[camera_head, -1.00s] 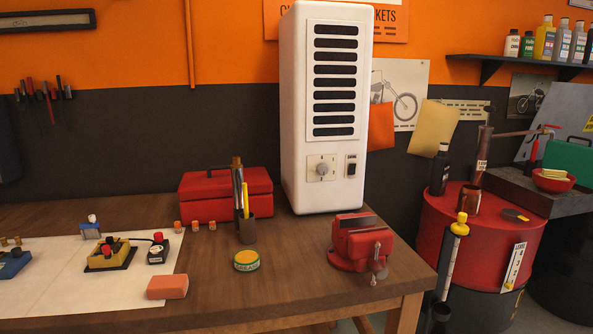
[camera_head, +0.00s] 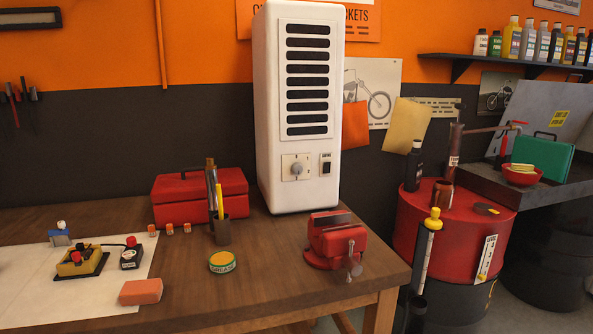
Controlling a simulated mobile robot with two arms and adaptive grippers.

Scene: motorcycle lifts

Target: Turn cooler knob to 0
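The cooler (camera_head: 264,110) is a tall white box with black slotted vents, standing upright at the back of the wooden workbench. Its round grey knob (camera_head: 297,169) sits on a square beige plate low on the front face. The plate's markings are too small to read. A black rocker switch (camera_head: 326,168) is to the right of the knob. Nothing covers the knob. Neither of my grippers is in the picture.
The workbench (camera_head: 190,277) holds a red vise (camera_head: 335,241) in front of the cooler, a red toolbox (camera_head: 169,204), a pen cup (camera_head: 221,231), a round tin (camera_head: 222,262) and an orange block (camera_head: 140,291). A red drum (camera_head: 405,225) stands right of the bench.

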